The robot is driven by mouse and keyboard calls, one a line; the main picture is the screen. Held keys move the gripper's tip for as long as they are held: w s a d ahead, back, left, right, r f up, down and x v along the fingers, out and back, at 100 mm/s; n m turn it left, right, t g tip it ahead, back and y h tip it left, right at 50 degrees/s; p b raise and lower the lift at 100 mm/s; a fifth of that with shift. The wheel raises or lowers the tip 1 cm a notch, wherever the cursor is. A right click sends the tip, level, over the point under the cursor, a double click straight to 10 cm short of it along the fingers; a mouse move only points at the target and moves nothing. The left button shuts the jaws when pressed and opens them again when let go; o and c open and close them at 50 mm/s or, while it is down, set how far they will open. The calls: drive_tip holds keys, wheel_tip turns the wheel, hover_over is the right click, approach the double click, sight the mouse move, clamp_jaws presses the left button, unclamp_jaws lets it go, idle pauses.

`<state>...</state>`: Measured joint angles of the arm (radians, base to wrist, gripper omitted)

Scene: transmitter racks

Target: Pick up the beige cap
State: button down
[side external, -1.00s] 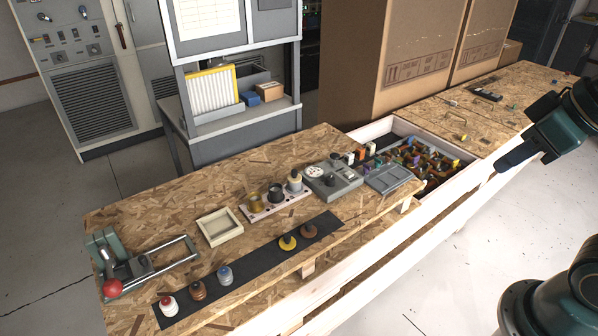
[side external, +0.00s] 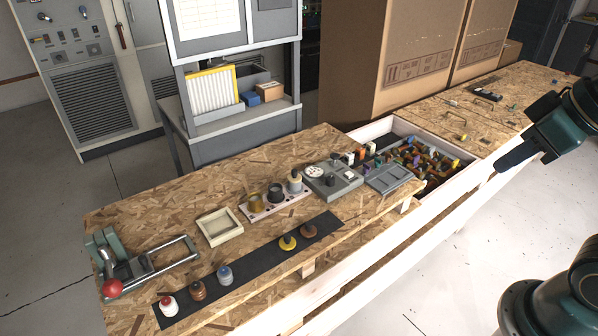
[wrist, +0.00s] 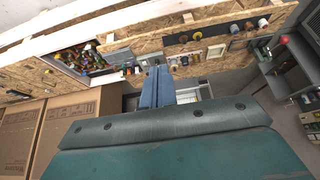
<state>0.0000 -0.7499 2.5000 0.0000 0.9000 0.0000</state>
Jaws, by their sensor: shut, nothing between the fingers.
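My gripper (side external: 508,162) is at the right in the side view, raised and well apart from the caps. In the wrist view its blue fingers (wrist: 157,72) are together and empty. A pale rack (side external: 262,213) on the bench holds a gold cap (side external: 254,202), a dark cap (side external: 275,194) and a pale greyish-beige piece (side external: 294,184); this last may be the beige cap, but I cannot tell surely. On a black strip (side external: 258,262) stand a red-and-white cap (side external: 168,306), a brown cap (side external: 198,291), a blue-grey cap (side external: 225,276), a yellow cap (side external: 288,243) and another brown cap (side external: 309,231).
An empty cream tray (side external: 220,227) lies left of the rack. A lever press with a red knob (side external: 112,289) is at the bench's left end. A grey device (side external: 333,182) stands right of the rack, near a bin of coloured parts (side external: 428,162). Large cardboard boxes (side external: 395,50) stand behind.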

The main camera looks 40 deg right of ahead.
drive_tip(key=c, duration=2.1)
unclamp_jaws()
drive_tip(key=o, duration=1.4)
drive_tip(key=shift+c, duration=0.2)
